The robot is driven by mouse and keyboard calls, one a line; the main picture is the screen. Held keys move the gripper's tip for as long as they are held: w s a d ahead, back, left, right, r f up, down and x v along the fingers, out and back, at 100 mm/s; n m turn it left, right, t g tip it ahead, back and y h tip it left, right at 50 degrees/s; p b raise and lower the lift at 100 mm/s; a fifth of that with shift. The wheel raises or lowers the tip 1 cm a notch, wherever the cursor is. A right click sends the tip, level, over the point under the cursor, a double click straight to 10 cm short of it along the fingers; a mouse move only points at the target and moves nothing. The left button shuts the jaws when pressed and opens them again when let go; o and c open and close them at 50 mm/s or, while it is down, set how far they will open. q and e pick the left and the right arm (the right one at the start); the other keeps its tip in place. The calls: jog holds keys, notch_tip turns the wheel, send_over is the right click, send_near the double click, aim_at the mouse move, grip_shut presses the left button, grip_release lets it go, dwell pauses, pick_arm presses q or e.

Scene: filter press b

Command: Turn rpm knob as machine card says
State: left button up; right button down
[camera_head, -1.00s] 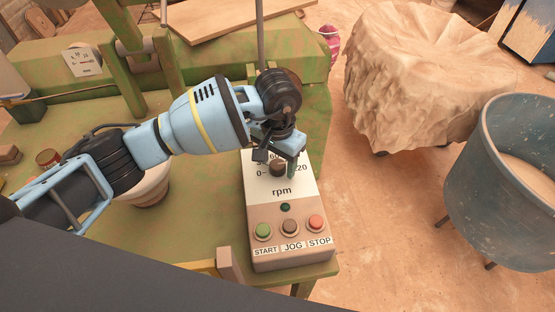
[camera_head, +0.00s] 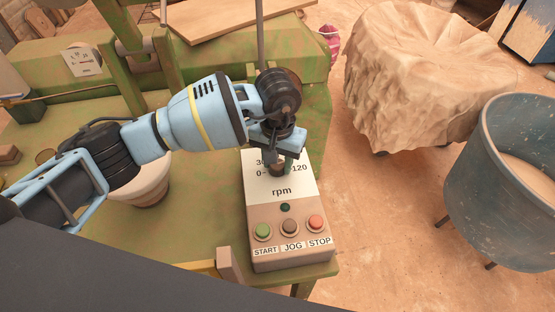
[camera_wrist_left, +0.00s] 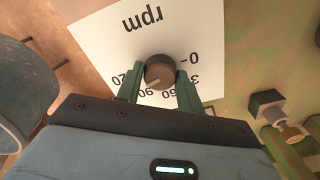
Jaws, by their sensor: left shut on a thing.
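The rpm knob (camera_head: 278,170) is a small dark round knob on the white dial face of the control box (camera_head: 290,250). In the left wrist view the knob (camera_wrist_left: 159,71) sits between the two green fingers of my left gripper (camera_wrist_left: 160,85), which is shut on it. In the head view my left gripper (camera_head: 279,162) reaches down over the dial and partly hides it. The dial numbers 0 and 120 show, with others partly covered. The knob's pointer direction is not clear. A small white plate (camera_head: 82,62) stands at the upper left; its print is too small to read.
Below the dial are a green START button (camera_head: 263,231), a brown JOG button (camera_head: 290,227) and a red STOP button (camera_head: 316,222). A pale pot (camera_head: 150,185) stands under my left arm. A blue tub (camera_head: 500,190) stands on the floor at the right.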

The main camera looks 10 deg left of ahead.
pick_arm(q)
jog(key=n, duration=0.5)
jog(key=shift+n, duration=0.3)
jog(key=n+p, duration=0.1)
jog(key=n, duration=0.4)
jog(key=shift+r+n, duration=0.1)
jog(key=shift+n, duration=0.2)
jog(key=n+p, duration=0.1)
jog(key=n, duration=0.3)
jog(key=n+p, duration=0.1)
jog(key=n, duration=0.3)
jog(key=shift+r+p, duration=0.1)
jog(key=shift+p, duration=0.2)
jog(key=n, duration=0.3)
jog(key=shift+p, duration=0.4)
jog(key=shift+f+n, duration=0.2)
jog(key=shift+n, duration=0.7)
pick_arm(e)
jog(key=w+r+t, duration=0.1)
jog(key=w+r, duration=0.4)
jog(key=r, duration=0.1)
jog(key=shift+d+t, duration=0.3)
jog(key=shift+d, duration=0.15)
jog(key=shift+r, duration=0.2)
pick_arm(q)
jog(key=o, duration=1)
